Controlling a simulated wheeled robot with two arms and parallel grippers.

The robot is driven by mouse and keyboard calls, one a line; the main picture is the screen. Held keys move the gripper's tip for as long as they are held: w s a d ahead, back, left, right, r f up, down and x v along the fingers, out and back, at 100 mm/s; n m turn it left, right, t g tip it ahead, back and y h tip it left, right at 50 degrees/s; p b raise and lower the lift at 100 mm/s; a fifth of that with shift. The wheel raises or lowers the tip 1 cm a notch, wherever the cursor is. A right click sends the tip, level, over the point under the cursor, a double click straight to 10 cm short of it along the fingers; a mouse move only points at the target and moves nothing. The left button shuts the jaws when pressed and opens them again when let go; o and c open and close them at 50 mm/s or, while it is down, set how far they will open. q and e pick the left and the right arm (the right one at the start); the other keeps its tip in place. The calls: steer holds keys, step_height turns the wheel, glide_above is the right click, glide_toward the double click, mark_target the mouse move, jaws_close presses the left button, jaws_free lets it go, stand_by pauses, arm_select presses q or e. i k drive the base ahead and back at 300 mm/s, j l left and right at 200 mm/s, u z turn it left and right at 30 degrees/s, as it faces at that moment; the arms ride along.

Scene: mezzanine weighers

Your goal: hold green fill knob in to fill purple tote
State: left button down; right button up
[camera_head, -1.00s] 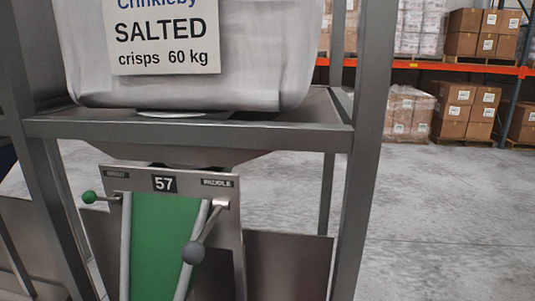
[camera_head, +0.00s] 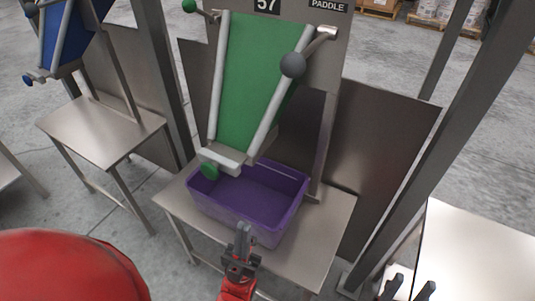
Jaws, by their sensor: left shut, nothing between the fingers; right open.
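The purple tote (camera_head: 277,221) stands on a steel stand under the green chute (camera_head: 249,85) of station 57. Its visible inside looks empty. One green knob (camera_head: 189,6) is at the upper left of the chute panel. Another green knob (camera_head: 210,171) is at the chute's lower left end, over the tote's rim. I cannot tell which is the fill knob. My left gripper (camera_head: 243,232) is shut and empty, in front of the tote's near side in the picture, apart from both knobs. My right gripper (camera_head: 408,286) is open and empty at the lower right edge.
A grey ball lever (camera_head: 292,65) is at the chute's right, by the PADDLE label. A steel stand (camera_head: 338,217) bears the tote. A blue chute (camera_head: 52,35) and another steel table (camera_head: 101,130) are at left. A pale table (camera_head: 480,250) is at right. Frame posts flank the station.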

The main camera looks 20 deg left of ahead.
mark_target(209, 171)
steer(key=u, duration=0.75)
